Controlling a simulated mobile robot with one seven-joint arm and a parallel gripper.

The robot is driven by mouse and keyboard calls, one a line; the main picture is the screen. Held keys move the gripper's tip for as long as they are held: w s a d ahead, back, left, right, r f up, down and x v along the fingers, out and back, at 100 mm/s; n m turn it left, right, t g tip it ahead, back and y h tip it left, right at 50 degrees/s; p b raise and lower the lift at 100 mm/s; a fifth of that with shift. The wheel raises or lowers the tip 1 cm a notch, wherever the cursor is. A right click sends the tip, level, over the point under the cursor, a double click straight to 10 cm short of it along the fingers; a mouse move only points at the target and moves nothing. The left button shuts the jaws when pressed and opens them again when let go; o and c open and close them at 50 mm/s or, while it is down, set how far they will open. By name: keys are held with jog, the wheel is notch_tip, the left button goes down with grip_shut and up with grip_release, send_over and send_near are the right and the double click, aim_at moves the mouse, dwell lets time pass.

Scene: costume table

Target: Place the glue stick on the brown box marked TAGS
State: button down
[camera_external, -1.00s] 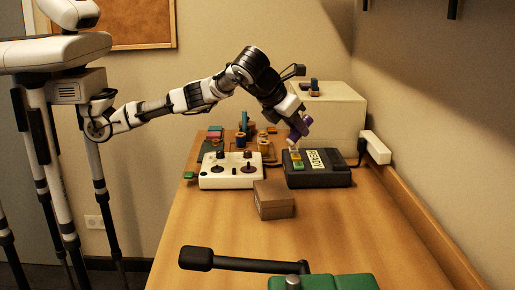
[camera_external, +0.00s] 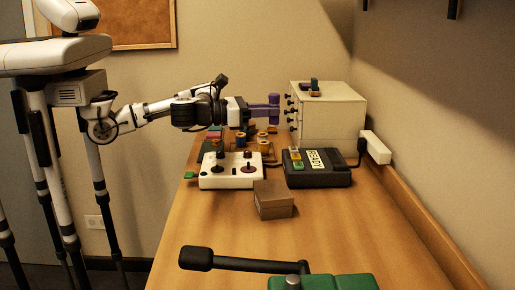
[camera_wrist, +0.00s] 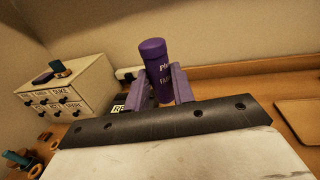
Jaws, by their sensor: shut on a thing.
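The purple glue stick (camera_external: 274,113) stands about upright in the air at the end of my arm, left of the white drawer cabinet. In the wrist view the glue stick (camera_wrist: 154,58) shows its printed side between two purple fingers. My gripper (camera_wrist: 160,84), also in the external view (camera_external: 266,107), is shut on it. The small brown box (camera_external: 273,201) sits on the table in front of the white control box, nearer the camera than my gripper and below it. I cannot read any marking on the box, and I cannot make it out in the wrist view.
A white control box with knobs (camera_external: 231,171) and a black device with a READY label (camera_external: 318,168) stand behind the brown box. Spools and small items crowd the back left. A green tool with a black handle (camera_external: 325,283) lies in front. The table's middle right is clear.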

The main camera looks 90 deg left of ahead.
notch_tip(320, 180, down, 18)
jog(key=p, duration=0.2)
jog(key=shift+p, duration=0.35)
jog(key=shift+f, duration=0.15)
jog(key=c, duration=1.2)
grip_release()
